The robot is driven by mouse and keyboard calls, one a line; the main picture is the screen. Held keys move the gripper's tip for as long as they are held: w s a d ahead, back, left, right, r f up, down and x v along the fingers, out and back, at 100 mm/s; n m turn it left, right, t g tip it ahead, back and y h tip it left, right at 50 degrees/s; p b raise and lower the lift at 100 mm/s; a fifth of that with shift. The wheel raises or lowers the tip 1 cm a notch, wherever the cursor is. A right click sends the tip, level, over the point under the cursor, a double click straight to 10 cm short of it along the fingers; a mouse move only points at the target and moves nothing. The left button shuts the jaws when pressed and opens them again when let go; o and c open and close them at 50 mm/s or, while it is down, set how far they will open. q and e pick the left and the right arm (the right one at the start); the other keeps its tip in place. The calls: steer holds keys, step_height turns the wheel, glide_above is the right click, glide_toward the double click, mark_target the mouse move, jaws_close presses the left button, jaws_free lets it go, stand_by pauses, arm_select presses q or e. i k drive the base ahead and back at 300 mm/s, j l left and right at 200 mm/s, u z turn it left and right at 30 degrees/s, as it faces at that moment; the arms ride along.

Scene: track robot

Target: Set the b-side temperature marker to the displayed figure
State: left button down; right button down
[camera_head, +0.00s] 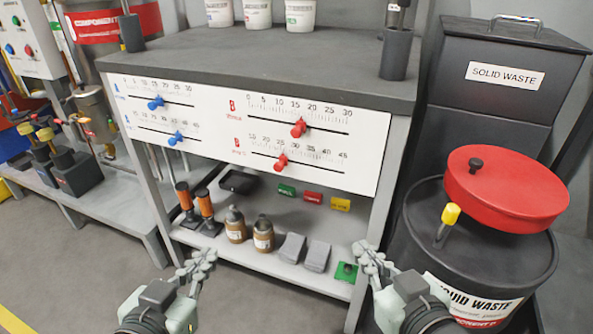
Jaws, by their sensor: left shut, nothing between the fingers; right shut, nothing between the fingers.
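The white slider panel (215,133) faces me under the bench top. Its right half has two red scales marked B. The lower red marker (281,162) sits near 20 on a scale of 10 to 45; its small label is too blurred to read surely. The upper red marker (298,128) sits near 15 on a scale of 0 to 30. Two blue markers, upper (156,103) and lower (177,138), are on the left half. My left gripper (204,258) and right gripper (366,250) are shut and empty, low in front of the bench, apart from the panel. I see no readable displayed figure.
The grey bench top (230,55) carries white tubs. The lower shelf (285,268) holds brown bottles (263,236), orange-handled tools and grey blocks. A black liquid waste drum (420,225) with a red lid (505,190) stands at right. Floor is clear at lower left.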

mark_target(278, 167)
steer(key=j+z, duration=0.2)
steer(key=z, duration=0.25)
steer(key=j+z, duration=0.2)
steer(key=z, duration=0.25)
steer(key=j+z, duration=0.25)
steer(key=z, duration=0.25)
steer(key=k+j+z, duration=0.15)
steer(key=j, duration=0.2)
steer(key=j+z, duration=0.2)
steer(key=j, duration=0.15)
steer(key=k+j+z, duration=0.15)
steer(key=j, duration=0.2)
steer(key=k+j, duration=0.15)
steer(key=j, duration=0.15)
steer(key=k+j, duration=0.15)
steer(key=j+z, duration=0.05)
steer(key=j, duration=0.05)
